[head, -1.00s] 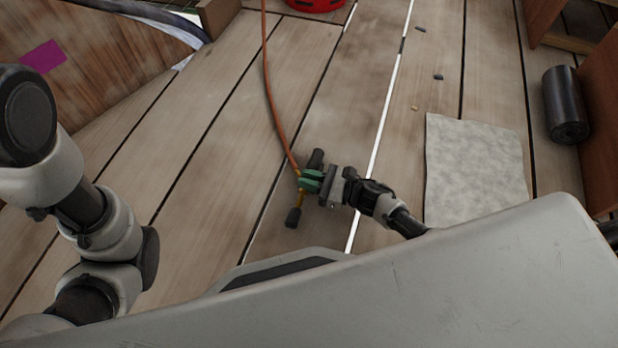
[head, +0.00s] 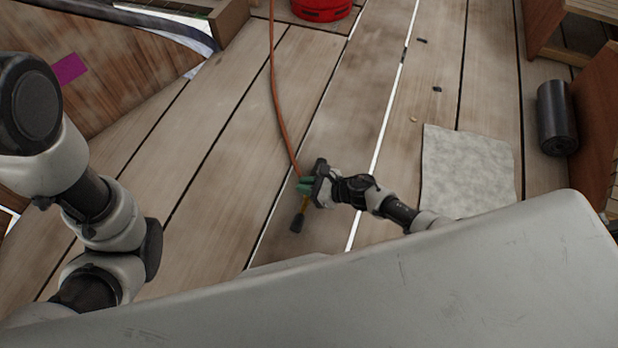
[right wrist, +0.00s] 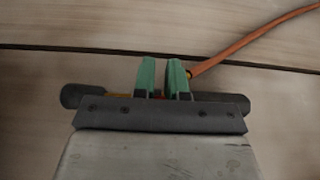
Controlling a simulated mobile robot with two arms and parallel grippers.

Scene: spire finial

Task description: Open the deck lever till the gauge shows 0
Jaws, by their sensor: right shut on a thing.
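A yellow bar with dark end grips, which looks like the deck lever, lies low by the planks; its near dark grip (head: 297,222) shows in the head view. An orange hose (head: 280,110) runs to it. My right gripper (head: 304,186), with green fingers, is shut on the bar's middle. In the right wrist view the green fingers (right wrist: 162,80) stand close together, and the bar's dark end (right wrist: 72,96) sticks out to the left. The held part is mostly hidden by the fingers and palm. No gauge can be made out. My left gripper is out of view.
A red round object (head: 321,10) stands at the top. A pale mat (head: 466,170) lies on the planks at right, near a black roll (head: 557,118) and brown wooden panels (head: 592,122). A wooden board with a purple patch (head: 70,69) is at upper left. Planks between are mostly clear.

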